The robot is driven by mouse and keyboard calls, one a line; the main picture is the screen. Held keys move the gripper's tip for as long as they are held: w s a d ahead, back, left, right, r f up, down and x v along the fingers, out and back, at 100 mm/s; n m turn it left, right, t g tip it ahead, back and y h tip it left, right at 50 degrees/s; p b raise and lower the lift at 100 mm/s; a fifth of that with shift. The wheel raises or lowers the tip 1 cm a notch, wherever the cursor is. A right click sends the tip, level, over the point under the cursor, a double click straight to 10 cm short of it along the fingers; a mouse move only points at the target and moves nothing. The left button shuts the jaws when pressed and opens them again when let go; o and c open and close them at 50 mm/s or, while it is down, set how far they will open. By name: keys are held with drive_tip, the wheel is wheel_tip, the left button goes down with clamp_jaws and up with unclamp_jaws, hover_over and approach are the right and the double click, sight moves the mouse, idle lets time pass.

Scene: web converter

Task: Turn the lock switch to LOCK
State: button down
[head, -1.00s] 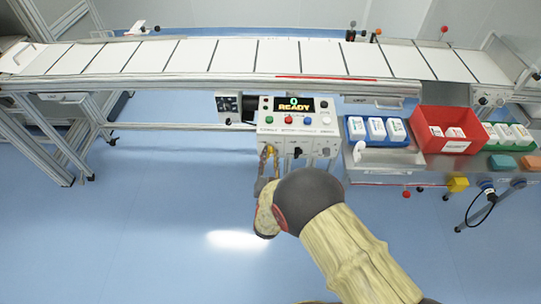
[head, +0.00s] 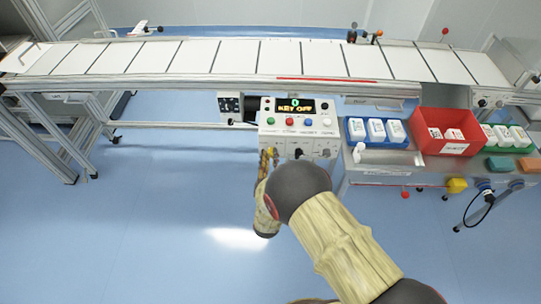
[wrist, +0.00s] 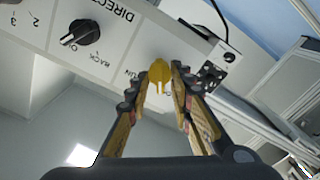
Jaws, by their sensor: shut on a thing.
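My gripper (wrist: 163,82) is shut on this switch. In the head view my gripper (head: 267,157) is at the lower left of the box, and my arm hides part of the area below.
A black direction knob (wrist: 84,32) is beside the yellow switch. To the right are a blue tray (head: 354,140) and a red bin (head: 418,140) with white containers. The floor in front is clear.

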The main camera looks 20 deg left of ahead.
drive_tip(key=shift+n, duration=1.1)
drive_tip(key=shift+f, duration=0.1)
drive_tip(key=c, duration=1.6)
unclamp_jaws()
drive_tip(key=shift+a, duration=0.1)
drive_tip(key=shift+s, duration=0.1)
drive_tip(key=v, duration=1.2)
